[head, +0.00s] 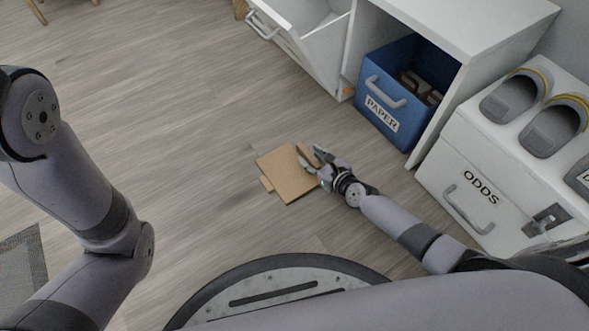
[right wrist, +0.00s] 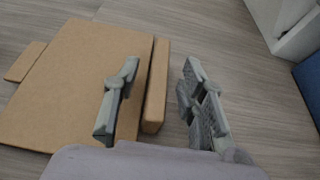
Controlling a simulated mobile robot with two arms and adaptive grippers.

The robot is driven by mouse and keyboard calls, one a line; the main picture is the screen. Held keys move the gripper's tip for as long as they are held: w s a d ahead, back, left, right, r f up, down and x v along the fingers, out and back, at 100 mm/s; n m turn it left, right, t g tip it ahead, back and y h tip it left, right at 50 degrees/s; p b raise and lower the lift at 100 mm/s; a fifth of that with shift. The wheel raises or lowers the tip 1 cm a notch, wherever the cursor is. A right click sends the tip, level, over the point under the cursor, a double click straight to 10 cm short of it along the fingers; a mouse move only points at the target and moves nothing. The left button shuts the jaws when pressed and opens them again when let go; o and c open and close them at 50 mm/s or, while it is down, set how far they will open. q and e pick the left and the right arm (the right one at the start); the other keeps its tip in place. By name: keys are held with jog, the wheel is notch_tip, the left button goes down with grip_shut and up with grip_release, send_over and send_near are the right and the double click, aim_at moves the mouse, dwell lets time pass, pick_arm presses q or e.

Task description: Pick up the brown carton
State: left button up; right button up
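The brown carton (head: 285,176) lies flat on the wooden floor in the middle of the head view. It also shows in the right wrist view (right wrist: 70,90), with a raised flap (right wrist: 156,85) along its right edge and a small tab at its left. My right gripper (head: 314,158) is at the carton's right edge. In the right wrist view its fingers (right wrist: 161,66) are apart, one over the carton's top and one beyond the flap, with the flap between them. I cannot tell whether either finger touches it. My left arm shows at the left, but its gripper is out of view.
A blue PAPER bin (head: 394,112) stands in the white shelf desk (head: 487,32) at the upper right. A white ODDS box (head: 455,160) with grey shoes on it is at the right. A tilted white bin (head: 312,50) stands at the top. Floor left of the carton is clear.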

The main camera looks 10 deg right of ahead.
grip_shut()
dwell(0.4)
